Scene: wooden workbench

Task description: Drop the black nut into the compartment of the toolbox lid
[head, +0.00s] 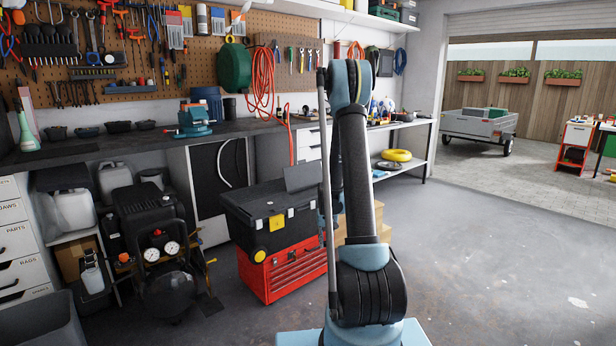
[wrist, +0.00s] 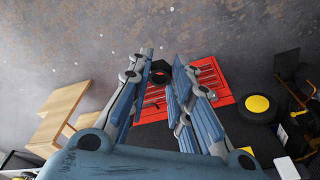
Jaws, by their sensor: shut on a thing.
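The black nut (wrist: 160,71) shows in the wrist view between the tips of my gripper (wrist: 162,70), which is shut on it. The lid's compartment cannot be made out. In the wrist view the red chest (wrist: 212,78) shows past the fingers, with part of the black toolbox (wrist: 245,132) below it. In the head view my arm hides my gripper and the nut.
A black compressor (head: 150,225) stands left of the toolbox. Cardboard boxes (head: 379,215) sit behind my arm; a light wooden box (wrist: 58,118) shows at the left of the wrist view. A workbench (head: 130,140) runs along the wall.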

